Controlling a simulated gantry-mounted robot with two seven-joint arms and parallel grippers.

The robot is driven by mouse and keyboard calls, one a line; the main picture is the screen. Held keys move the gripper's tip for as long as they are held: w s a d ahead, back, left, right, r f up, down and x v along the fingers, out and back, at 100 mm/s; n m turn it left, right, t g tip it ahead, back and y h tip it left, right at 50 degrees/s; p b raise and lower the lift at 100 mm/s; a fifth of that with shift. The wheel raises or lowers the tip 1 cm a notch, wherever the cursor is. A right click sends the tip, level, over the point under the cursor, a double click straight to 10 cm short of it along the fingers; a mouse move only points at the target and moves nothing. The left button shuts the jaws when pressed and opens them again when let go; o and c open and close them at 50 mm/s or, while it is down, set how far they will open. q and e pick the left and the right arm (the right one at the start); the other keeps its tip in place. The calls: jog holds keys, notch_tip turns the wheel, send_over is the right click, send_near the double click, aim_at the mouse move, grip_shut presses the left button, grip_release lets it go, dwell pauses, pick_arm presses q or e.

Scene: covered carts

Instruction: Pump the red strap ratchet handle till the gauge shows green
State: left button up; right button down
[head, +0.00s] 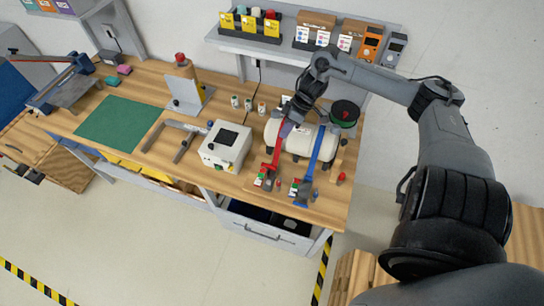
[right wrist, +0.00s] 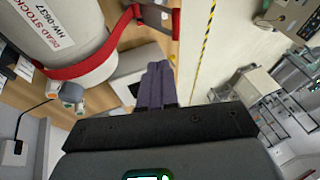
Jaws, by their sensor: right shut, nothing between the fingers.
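The red strap (head: 276,152) runs over a white cylinder (head: 300,142) lying on the bench, down to a red ratchet (head: 265,177) at the front. A small indicator with green and red beside the ratchet is too small to read. In the right wrist view the red strap (right wrist: 100,58) wraps the white cylinder (right wrist: 50,28), labelled "DEAD STOCK HW-0637"; part of the ratchet shows at the top edge. My right gripper (head: 285,131), with purple fingers (right wrist: 157,84), is shut and empty, over the cylinder near the red strap, behind the ratchet. My left gripper is out of view.
A blue strap (head: 318,150) with its own blue ratchet (head: 302,188) is just right of the red one. A white box with a dark screen (head: 225,147) stands to the left. A green spool (head: 345,113) is behind, right. A green mat (head: 112,123) lies further left.

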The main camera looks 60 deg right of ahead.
jog(key=x, duration=0.3)
jog(key=a+p+x, duration=0.1)
jog(key=x, duration=0.2)
jog(key=s+x, duration=0.1)
jog(key=x, duration=0.3)
jog(key=shift+a, duration=0.3)
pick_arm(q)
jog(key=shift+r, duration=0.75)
pick_arm(e)
jog(key=shift+a+f, duration=0.4)
jog(key=shift+a, duration=0.05)
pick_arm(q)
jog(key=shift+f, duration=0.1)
pick_arm(e)
jog(key=shift+w, duration=0.1)
